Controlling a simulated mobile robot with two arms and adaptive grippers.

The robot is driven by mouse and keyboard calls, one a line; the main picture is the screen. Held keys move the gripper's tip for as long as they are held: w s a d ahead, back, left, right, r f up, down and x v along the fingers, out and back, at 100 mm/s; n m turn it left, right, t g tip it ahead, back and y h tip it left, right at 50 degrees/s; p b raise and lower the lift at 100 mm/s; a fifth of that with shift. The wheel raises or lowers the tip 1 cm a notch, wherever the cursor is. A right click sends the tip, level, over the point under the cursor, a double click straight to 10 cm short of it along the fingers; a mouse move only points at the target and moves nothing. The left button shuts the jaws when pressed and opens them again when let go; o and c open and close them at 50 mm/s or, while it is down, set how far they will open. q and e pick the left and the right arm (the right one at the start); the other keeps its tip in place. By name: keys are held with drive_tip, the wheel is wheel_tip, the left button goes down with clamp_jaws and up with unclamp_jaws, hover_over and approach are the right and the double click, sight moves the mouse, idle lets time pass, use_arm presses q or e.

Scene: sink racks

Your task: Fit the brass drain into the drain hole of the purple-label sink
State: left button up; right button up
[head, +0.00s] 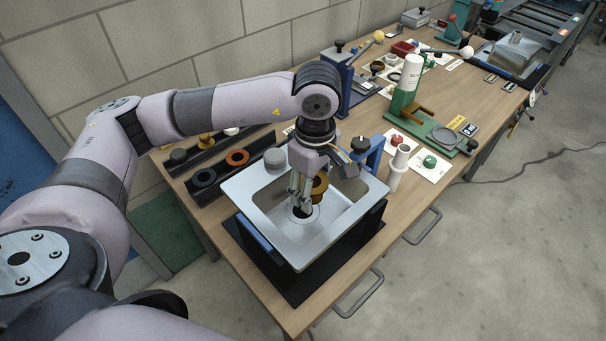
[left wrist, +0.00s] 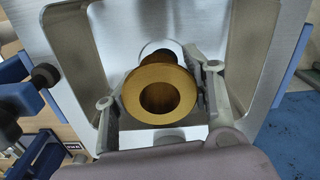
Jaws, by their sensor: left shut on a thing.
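The steel sink (head: 243,193) stands in a dark frame at the near end of the bench. I see no purple label on it. My left gripper (head: 304,203) reaches down into the basin, shut on the brass drain (head: 320,186). In the left wrist view, the drain's wide round flange (left wrist: 137,96) faces the camera and its narrower body points toward the basin floor. The drain hole (head: 306,213) shows as a pale ring beside the fingers; in the wrist view, the drain partly covers it. I cannot tell whether the drain's tip touches the hole. My right gripper is out of view.
Behind the sink, dark racks (head: 205,178) hold several ring and cap parts. A grey cap-like part (head: 275,158) is by the sink's back rim. A blue clamp (head: 368,152) and a white pipe piece (head: 397,168) stand to the right. A green fixture (head: 408,95) stands farther along.

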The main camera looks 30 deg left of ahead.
use_arm(q)
drive_tip(key=n+p, duration=0.3)
drive_tip(key=n, duration=0.7)
drive_tip(key=a+n+p, duration=0.1)
drive_tip(key=n+p, duration=0.3)
drive_tip(key=n, duration=0.6)
drive_tip(key=a+n+p, duration=0.1)
drive_tip(key=n+p, duration=0.2)
drive_tip(key=n, duration=0.7)
drive_tip(key=shift+w+t+p, duration=0.3)
drive_tip(key=shift+p, duration=0.1)
drive_tip(key=shift+a+f+n+b, duration=0.15)
drive_tip(key=shift+f+n+b, duration=0.85)
drive_tip(key=shift+f+n, duration=1.3)
